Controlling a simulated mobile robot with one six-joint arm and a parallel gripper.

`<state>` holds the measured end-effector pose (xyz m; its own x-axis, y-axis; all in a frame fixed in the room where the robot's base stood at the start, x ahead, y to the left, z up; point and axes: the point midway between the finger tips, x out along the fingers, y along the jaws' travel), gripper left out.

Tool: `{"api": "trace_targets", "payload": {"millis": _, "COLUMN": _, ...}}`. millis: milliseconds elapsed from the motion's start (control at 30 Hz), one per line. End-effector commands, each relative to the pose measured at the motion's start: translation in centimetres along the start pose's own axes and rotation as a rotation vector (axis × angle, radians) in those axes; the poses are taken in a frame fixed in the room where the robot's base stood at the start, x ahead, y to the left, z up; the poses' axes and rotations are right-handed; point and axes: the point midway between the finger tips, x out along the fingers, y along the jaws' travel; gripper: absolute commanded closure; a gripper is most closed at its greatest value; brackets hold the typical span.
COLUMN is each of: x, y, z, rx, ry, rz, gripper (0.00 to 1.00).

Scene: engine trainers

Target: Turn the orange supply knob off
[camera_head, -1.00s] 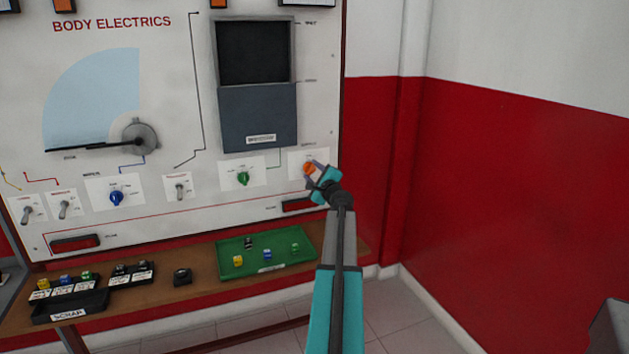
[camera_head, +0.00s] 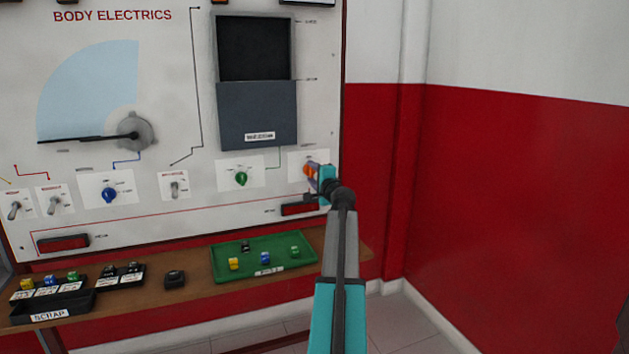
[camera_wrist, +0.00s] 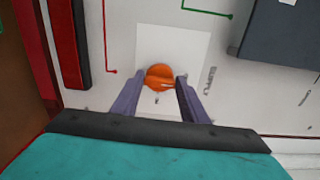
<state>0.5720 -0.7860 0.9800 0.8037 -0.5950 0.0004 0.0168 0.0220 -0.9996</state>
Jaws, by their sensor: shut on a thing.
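The orange supply knob (camera_head: 308,170) sits on a white label plate at the lower right of the BODY ELECTRICS panel. In the wrist view the orange knob (camera_wrist: 160,77) lies between the tips of my two purple-grey fingers, with the word SUPPLY to its right. My gripper (camera_head: 313,172) is shut on the knob; in the wrist view my gripper (camera_wrist: 157,92) has a finger on each side of it. The near part of the knob and its exact pointer direction are hard to make out.
A green knob (camera_head: 241,178) and a blue knob (camera_head: 109,194) are further left on the panel. A red bar (camera_head: 300,209) is just below my gripper. A green tray (camera_head: 222,262) with small blocks rests on the shelf. A red and white wall (camera_head: 500,200) stands to the right.

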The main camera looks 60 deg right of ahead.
Motion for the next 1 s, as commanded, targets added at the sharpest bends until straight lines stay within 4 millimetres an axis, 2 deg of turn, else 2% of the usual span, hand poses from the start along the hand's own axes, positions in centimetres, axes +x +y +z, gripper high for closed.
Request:
{"api": "trace_targets", "payload": {"millis": 33, "x": -0.10, "y": 0.44, "z": -0.10, "rx": -0.013, "ry": 0.000, "rz": 0.003, "gripper": 0.83}}
{"api": "trace_targets", "payload": {"millis": 600, "x": -0.11, "y": 0.31, "z": -0.05, "rx": -0.047, "ry": -0.001, "rz": 0.005, "gripper": 0.83}}
{"api": "trace_targets", "payload": {"millis": 633, "x": -0.11, "y": 0.31, "z": -0.05, "rx": -0.047, "ry": -0.001, "rz": 0.005, "gripper": 0.59}}
{"api": "trace_targets", "payload": {"millis": 733, "x": -0.09, "y": 0.26, "z": -0.03, "rx": -0.047, "ry": -0.001, "rz": 0.004, "gripper": 0.42}}
{"api": "trace_targets", "payload": {"millis": 1000, "x": -0.04, "y": 0.12, "z": 0.01, "rx": -0.044, "ry": -0.001, "rz": 0.002, "gripper": 0.41}}
